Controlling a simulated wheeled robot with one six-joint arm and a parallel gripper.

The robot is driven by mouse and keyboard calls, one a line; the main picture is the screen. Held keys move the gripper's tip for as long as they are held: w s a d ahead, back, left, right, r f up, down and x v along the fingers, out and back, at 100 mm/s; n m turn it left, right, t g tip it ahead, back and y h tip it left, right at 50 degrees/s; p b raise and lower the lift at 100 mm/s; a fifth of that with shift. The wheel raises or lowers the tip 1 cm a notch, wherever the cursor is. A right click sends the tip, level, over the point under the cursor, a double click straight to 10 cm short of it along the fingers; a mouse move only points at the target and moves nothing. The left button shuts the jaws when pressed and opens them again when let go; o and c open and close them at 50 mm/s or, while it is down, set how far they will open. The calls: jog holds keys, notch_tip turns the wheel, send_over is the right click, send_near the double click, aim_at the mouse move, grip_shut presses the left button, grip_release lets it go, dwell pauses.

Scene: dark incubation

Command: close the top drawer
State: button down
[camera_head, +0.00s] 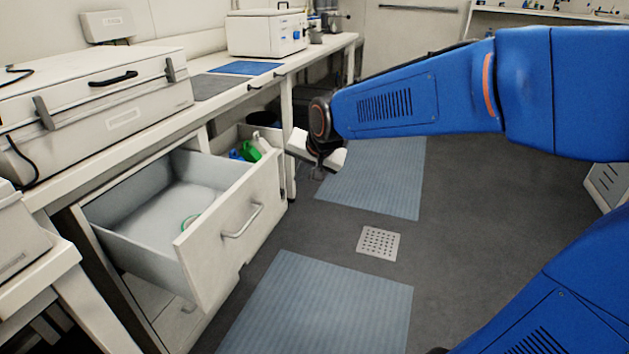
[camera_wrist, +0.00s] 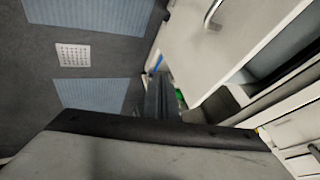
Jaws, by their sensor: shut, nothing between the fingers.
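The top drawer (camera_head: 210,270) under the left counter is pulled far out. The drawer front (camera_wrist: 205,55) and handle (camera_wrist: 212,16) also show in the wrist view. My gripper (camera_head: 318,172) is shut and empty. It hangs over the floor beyond and to the right of the drawer, apart from the handle. In the wrist view, its dark fingers (camera_wrist: 160,98) point toward the floor beside the cabinet.
Behind the drawer is another open compartment holding green (camera_head: 249,152) and blue items. A large grey case (camera_head: 95,100) and a white box (camera_head: 266,33) stand on the counter. The floor right of the drawer is clear, with blue mats (camera_head: 320,305) and a drain grate (camera_head: 379,243).

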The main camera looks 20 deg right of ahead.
jog(key=w+a+f, duration=0.3)
jog(key=w+f, duration=0.5)
jog(key=w, duration=0.1)
jog(key=shift+w+m, duration=0.3)
jog(key=shift+w, duration=0.1)
jog(key=shift+a, duration=0.15)
dwell(0.3)
send_near(202, 168)
jog(key=x, duration=0.5)
jog(key=shift+s+d+f, duration=0.15)
jog(key=shift+d+f, duration=0.05)
jog(key=shift+f, duration=0.25)
jog(key=shift+a+r, duration=0.15)
jog(key=shift+a, duration=0.1)
jog(key=shift+w, duration=0.25)
